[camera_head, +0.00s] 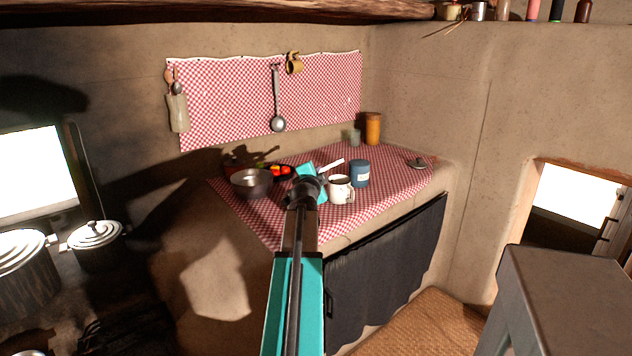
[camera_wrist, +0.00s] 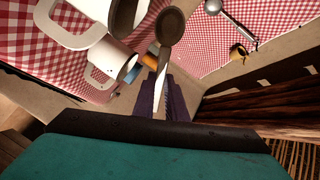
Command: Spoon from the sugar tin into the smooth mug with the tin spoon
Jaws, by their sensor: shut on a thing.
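My gripper (camera_head: 309,184) is over the counter, just left of a white mug (camera_head: 340,188). In the wrist view its purple jaws (camera_wrist: 166,100) are shut on the tin spoon's pale handle (camera_wrist: 160,88). The spoon's dark bowl (camera_wrist: 171,27) points away from the jaws; I cannot tell whether it holds anything. A white mug with a large handle (camera_wrist: 62,38) is close in the wrist view, with a second white handled vessel (camera_wrist: 108,58) beyond. I cannot tell which is the smooth mug. A blue tin with a pale label (camera_head: 359,174) stands right of the mug; its contents are hidden.
A dark pot (camera_head: 252,184) and a dish of vegetables (camera_head: 281,171) stand left of my gripper. An orange canister (camera_head: 373,128) and a greenish glass (camera_head: 354,137) are at the back. A lid (camera_head: 418,163) lies right.

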